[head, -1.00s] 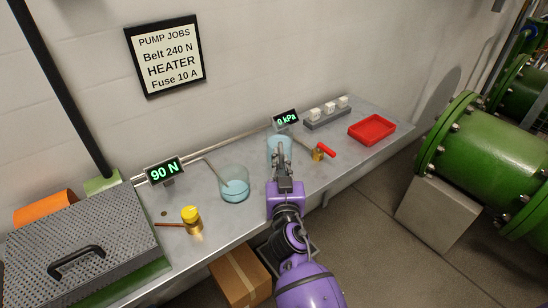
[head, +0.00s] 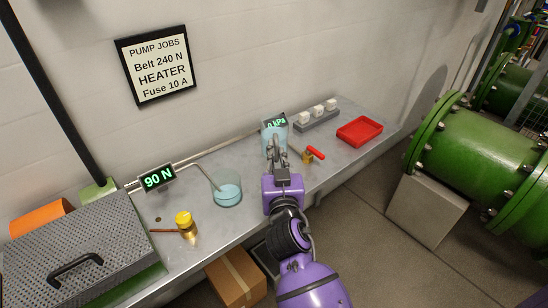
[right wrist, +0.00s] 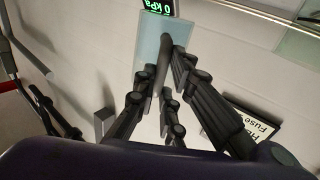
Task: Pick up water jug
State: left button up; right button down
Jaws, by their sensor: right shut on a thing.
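The water jug (head: 268,137) is a pale blue see-through vessel at the middle of the head view, close to the 0 kPa display. My right gripper (head: 277,153) is shut on it and hides part of it. In the right wrist view the jug (right wrist: 173,28) shows beyond the fingers. A dark curved bar that looks like its handle (right wrist: 164,62) runs between the fingers of the right gripper (right wrist: 161,82). The jug appears raised off the bench, with its top in front of the display. My left gripper is not in view.
The grey bench (head: 330,160) holds a glass vessel of blue liquid (head: 228,192), a brass piece with a yellow cap (head: 186,224), a red-handled valve (head: 312,155), a red tray (head: 360,130) and a perforated case cover (head: 75,245). The 0 kPa display (head: 275,121) is close behind the jug.

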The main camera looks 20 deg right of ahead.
jog(key=s+d+r, duration=0.1)
jog(key=s+r, duration=0.5)
jog(key=s, duration=0.4)
jog(key=shift+s+r, duration=0.2)
jog(key=shift+s, duration=0.2)
dwell(0.9)
jog(key=w+d+f+n+y, duration=0.4)
jog(key=w+f+n+y, duration=0.2)
jog(key=w+y, duration=0.4)
jog(key=shift+d+n+y, duration=0.2)
jog(key=shift+n+y, duration=0.1)
jog(key=shift+g, duration=0.3)
